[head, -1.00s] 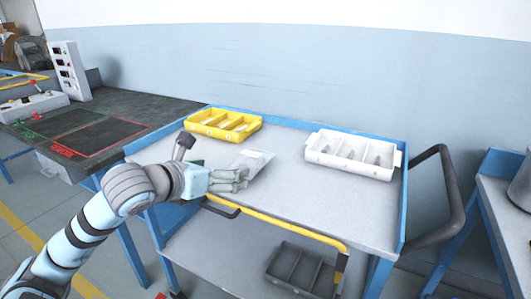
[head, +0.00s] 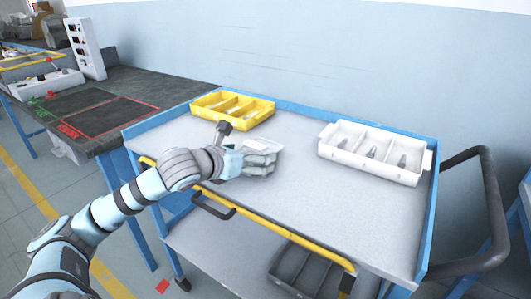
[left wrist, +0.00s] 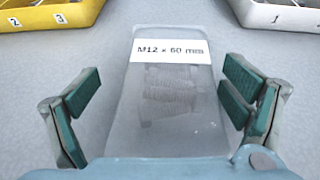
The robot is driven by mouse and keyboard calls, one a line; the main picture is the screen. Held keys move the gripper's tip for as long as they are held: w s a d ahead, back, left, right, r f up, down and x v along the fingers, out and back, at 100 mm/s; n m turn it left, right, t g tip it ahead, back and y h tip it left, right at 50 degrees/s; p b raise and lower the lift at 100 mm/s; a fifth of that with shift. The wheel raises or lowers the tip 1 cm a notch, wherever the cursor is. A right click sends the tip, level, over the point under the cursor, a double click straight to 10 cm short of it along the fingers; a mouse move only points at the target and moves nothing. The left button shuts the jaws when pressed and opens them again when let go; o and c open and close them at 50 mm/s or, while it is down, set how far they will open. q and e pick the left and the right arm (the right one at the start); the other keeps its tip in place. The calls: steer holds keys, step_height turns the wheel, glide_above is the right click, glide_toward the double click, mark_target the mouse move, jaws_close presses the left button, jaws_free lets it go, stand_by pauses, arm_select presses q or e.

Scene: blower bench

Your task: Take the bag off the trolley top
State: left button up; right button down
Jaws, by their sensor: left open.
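The clear bag (left wrist: 172,90) lies flat on the trolley top, with a white label reading "M12 x 60 mm" and blurred screw shapes inside. In the head view the bag (head: 265,146) is mostly hidden behind my left gripper (head: 262,163). In the left wrist view my left gripper (left wrist: 160,95) is open, with one green-padded finger on each side of the bag and gaps between pads and bag. The trolley top (head: 300,210) is grey with a blue frame. My right gripper is not in view.
A yellow divided tray (head: 232,109) stands behind the bag at the trolley's back left. A white divided tray (head: 372,152) holding small parts stands at the right. A yellow rail (head: 270,235) and black handle (head: 212,205) run along the front edge. The front right of the top is clear.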

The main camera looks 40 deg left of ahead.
arm_select(q)
steer(key=shift+s+r, duration=0.1)
steer(key=shift+s, duration=0.05)
steer(key=shift+s+d+r, duration=0.15)
steer(key=shift+c, duration=1.2)
steer(key=shift+w+d, duration=0.2)
steer(key=shift+d, duration=0.1)
steer(key=c, duration=1.4)
